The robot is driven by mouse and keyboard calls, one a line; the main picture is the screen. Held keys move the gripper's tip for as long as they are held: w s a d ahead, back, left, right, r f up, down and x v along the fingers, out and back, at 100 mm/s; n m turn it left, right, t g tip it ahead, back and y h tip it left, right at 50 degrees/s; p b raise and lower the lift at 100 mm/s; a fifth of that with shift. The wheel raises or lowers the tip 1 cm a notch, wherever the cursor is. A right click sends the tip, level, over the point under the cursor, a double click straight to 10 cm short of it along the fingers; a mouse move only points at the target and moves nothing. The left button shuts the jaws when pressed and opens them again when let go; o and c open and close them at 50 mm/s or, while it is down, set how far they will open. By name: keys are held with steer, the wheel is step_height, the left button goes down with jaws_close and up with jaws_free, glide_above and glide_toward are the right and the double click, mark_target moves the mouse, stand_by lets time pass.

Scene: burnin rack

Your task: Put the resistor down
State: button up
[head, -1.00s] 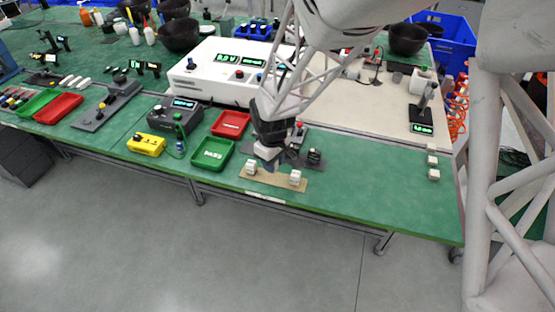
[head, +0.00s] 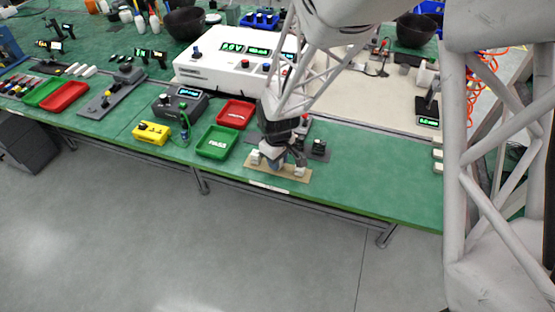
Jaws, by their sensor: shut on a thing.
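My gripper (head: 276,163) is low over the front of the green bench, between two white blocks, the left block (head: 255,157) and the right block (head: 299,171). Both blocks stand on a narrow tan board (head: 283,173) at the bench's front edge. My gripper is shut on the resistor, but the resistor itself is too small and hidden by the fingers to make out. I cannot tell whether it touches the board or the blocks.
A green tray (head: 217,141) marked PASS and a red tray (head: 236,113) lie left of the board. A small dark device (head: 319,147) stands close right of my gripper. A white power supply (head: 222,66) stands behind. The green bench right of the board is clear.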

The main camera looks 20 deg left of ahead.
steer(key=o, duration=0.9)
steer(key=shift+f, duration=0.15)
steer(key=shift+r, duration=6.2)
steer(key=shift+d, duration=0.1)
